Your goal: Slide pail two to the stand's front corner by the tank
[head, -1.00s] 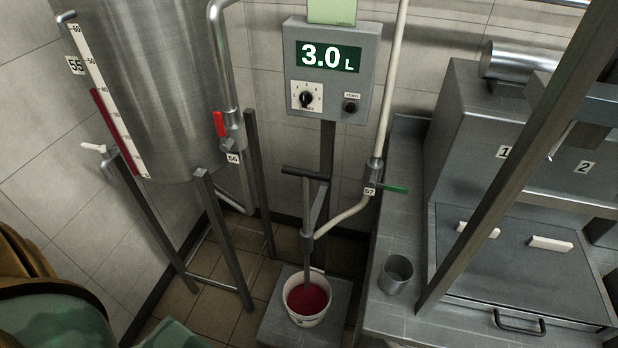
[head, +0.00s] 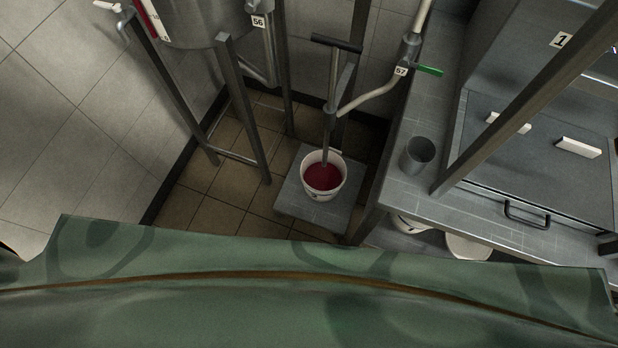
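A white pail (head: 309,190) with dark red liquid stands upright on a low grey stand (head: 286,198). Its number cannot be read. A dispensing spout on a pipe comes down over the pail, and its lower end is at the liquid. The steel tank (head: 200,25) stands on legs to the left, its upper part cut off by the frame. The stand's front edge is just above my green body, and its left side faces the tank's legs. Neither of my grippers is in view.
A tank leg (head: 244,110) stands left of the stand, with bare tiled floor (head: 200,195) between. The counter (head: 390,200) on the right bears a grey cup (head: 417,155). White containers (head: 468,246) sit partly hidden below it. A green valve handle (head: 428,71) is above.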

